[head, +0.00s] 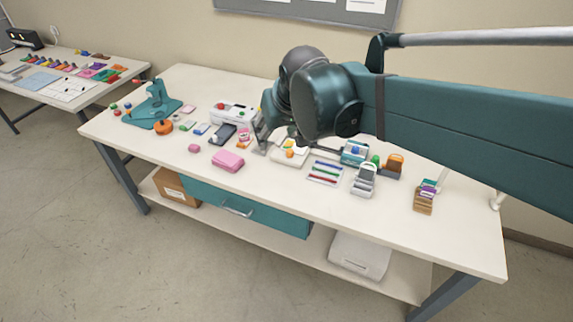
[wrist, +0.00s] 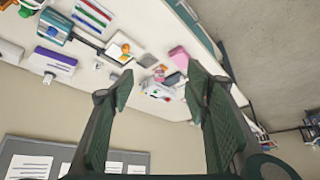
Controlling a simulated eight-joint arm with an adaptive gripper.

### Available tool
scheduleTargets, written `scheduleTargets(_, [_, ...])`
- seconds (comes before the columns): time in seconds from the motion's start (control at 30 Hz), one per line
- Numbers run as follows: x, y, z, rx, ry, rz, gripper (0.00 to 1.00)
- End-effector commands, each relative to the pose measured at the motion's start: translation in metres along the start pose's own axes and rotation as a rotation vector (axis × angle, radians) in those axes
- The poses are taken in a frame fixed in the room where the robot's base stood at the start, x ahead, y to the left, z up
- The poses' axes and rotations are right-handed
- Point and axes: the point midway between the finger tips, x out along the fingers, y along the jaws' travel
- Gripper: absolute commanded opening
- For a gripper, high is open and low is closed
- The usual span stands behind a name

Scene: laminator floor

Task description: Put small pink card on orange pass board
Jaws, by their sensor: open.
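A small orange board (head: 242,143) lies mid-table in the head view, just left of my gripper (head: 262,138); pink and white bits show on or beside it, too small to tell apart. A small pink piece (head: 194,148) lies further left near the front, and a pale card with a pinkish face (head: 188,110) lies towards the back; I cannot tell which is the small pink card. In the wrist view my gripper (wrist: 160,82) is open, its green fingers wide apart with nothing between them. The orange and pink cluster (wrist: 159,73) shows beyond the fingertips.
A larger pink block (head: 228,161), a dark pad (head: 222,134) and a white machine (head: 236,112) surround the spot. A teal press (head: 154,108) and an orange round thing (head: 163,127) stand left. Striped strips (head: 325,172) lie right. The front table strip is mostly free.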

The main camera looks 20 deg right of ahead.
Motion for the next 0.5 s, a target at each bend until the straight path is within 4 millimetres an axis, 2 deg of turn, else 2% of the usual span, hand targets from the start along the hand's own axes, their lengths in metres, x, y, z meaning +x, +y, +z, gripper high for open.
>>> scheduleTargets(0.03, [-0.005,0.0,0.011,0.0,0.004,0.0,0.47])
scheduleTargets(0.2, [-0.019,0.0,0.042,0.0,0.017,0.0,0.47])
scheduleTargets(0.5, [-0.035,0.0,0.098,0.0,0.04,0.0,0.47])
